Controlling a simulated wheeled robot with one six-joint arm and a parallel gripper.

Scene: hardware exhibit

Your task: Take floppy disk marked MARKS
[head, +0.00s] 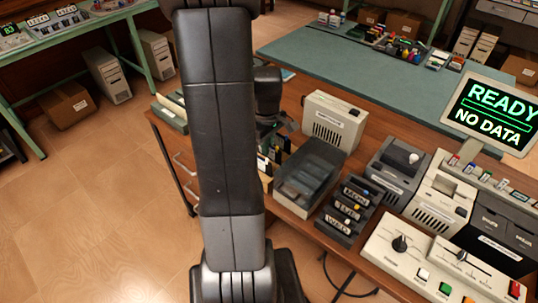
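No label reading MARKS can be made out from here. Several small disks with coloured labels (264,163) stand in a row on the wooden desk, partly hidden behind my arm. My gripper (274,128) is above and just behind that row, mostly hidden by my arm. Its fingers are too small and dark to tell whether they are open or hold anything.
A grey lidded box (308,172), a black labelled rack (346,208) and a beige drive unit (334,122) stand on the desk. A control panel (440,262) and a screen reading READY NO DATA (490,112) are at right. Open floor lies left.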

